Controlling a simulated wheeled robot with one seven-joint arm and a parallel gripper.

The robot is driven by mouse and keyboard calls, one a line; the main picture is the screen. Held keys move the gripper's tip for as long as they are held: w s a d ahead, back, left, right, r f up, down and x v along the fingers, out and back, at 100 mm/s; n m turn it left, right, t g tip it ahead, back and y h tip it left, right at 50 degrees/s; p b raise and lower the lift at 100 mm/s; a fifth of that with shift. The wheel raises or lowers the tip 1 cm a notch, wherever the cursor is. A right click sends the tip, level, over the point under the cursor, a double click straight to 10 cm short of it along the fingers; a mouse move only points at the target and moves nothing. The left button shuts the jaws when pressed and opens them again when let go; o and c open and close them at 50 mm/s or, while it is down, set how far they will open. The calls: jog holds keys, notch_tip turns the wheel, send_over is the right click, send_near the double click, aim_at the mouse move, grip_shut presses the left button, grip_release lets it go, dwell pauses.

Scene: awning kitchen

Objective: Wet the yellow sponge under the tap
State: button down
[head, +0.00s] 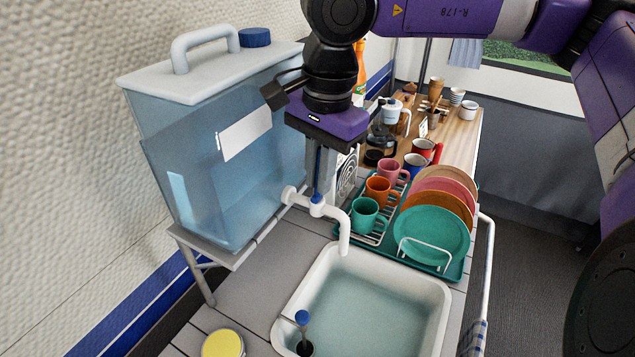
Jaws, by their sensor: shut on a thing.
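The white tap (332,213) comes out of the blue water tank (215,150) and its spout bends down over the back edge of the sink (437,300). A small blue tap handle (317,199) sits on top of it. My gripper (318,190) points straight down from above, with its fingers shut on this handle. No stream of water shows below the spout. A round yellow thing with a pale rim, seemingly the yellow sponge in a dish (222,344), lies on the counter at the front left, apart from my gripper.
A blue-topped stick (302,318) stands at a dark hole at the sink's front left. A green rack (452,268) with mugs and colored plates (432,235) stands behind the sink. A wooden counter (462,128) with kitchenware lies farther back. Bare counter (250,290) lies left of the sink.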

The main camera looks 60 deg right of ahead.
jog(key=b, duration=0.1)
jog(key=t+b, duration=0.1)
jog(key=shift+s+f+b, duration=0.25)
jog(key=shift+b, duration=0.15)
jog(key=shift+r, duration=0.15)
jog(key=shift+r+t, duration=0.1)
jog(key=shift+t, duration=0.2)
jog(key=c, duration=1.5)
grip_release()
jog(key=shift+s, duration=0.1)
jog(key=shift+b+v, duration=0.5)
jog(key=shift+v, duration=3.4)
